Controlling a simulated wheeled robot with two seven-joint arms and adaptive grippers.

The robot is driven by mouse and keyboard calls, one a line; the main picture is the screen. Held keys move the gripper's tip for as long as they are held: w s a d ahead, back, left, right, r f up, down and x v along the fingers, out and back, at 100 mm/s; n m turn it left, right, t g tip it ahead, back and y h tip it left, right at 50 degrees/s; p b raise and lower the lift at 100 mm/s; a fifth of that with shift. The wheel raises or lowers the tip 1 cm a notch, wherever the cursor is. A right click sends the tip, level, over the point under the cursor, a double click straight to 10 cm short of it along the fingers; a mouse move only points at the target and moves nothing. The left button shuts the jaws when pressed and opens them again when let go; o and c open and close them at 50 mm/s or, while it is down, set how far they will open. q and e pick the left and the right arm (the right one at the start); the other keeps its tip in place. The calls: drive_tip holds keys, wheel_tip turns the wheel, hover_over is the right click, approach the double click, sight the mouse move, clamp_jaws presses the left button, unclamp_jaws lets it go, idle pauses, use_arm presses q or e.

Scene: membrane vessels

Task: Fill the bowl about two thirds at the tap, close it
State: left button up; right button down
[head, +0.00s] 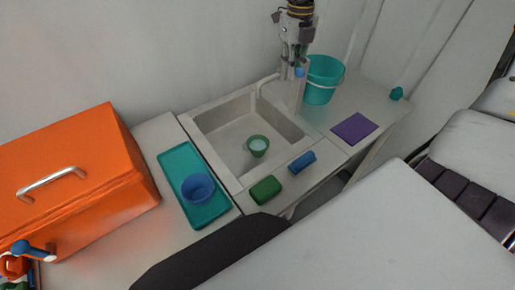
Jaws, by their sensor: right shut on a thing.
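A green bowl (258,150) stands upright in the sink (222,147). Its inside shows a pale surface that looks like water; the exact level is hard to judge. The tap (265,84) rises at the back of the sink, with its spout reaching over the basin. I cannot make out a stream. The tap's blue knob (299,72) is at the top right of the sink. My right gripper (298,66) comes down from above and is shut on this knob, its fingers partly hiding it. My left gripper is not in view.
A blue bowl (198,188) sits on a teal tray (175,160) left of the sink. An orange box (75,165) stands farther left. A teal bucket (322,82) is behind the right gripper. A purple mat (354,128), green sponge (266,190) and blue block (302,161) lie nearby.

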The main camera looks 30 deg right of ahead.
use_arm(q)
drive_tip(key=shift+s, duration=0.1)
use_arm(e)
drive_tip(key=shift+s+f, duration=0.3)
drive_tip(key=shift+d+n, duration=0.1)
drive_tip(key=shift+n, duration=0.2)
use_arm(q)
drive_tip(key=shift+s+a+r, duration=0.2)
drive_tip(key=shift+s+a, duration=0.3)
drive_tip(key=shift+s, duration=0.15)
use_arm(e)
drive_tip(key=shift+d+n, duration=0.3)
drive_tip(key=shift+n, duration=0.7)
